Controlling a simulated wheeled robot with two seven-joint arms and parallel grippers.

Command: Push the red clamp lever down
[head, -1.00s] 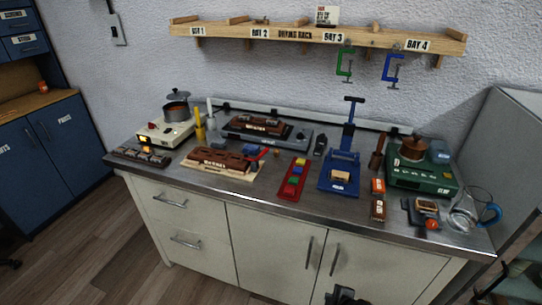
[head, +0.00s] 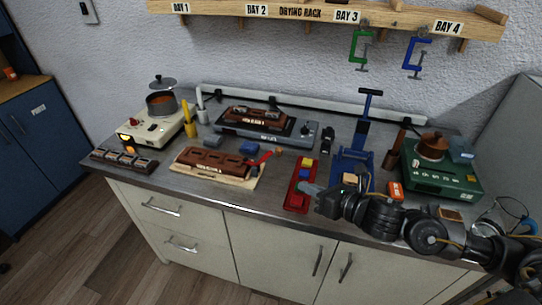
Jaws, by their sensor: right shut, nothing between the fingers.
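The red clamp lever (head: 262,159) shows in the head view at the right end of a pale wooden board (head: 222,178) that carries a brown slotted block (head: 206,160). The lever slants up to the right, toward a small orange knob. My right gripper (head: 304,190) is shut and empty. It points left over the red tray, to the right of and nearer than the lever, apart from it. My left gripper is not in view.
The red tray (head: 291,206) holds yellow, blue and other blocks. A blue press (head: 366,135) stands behind my right arm. A blue block (head: 249,147) lies behind the lever.

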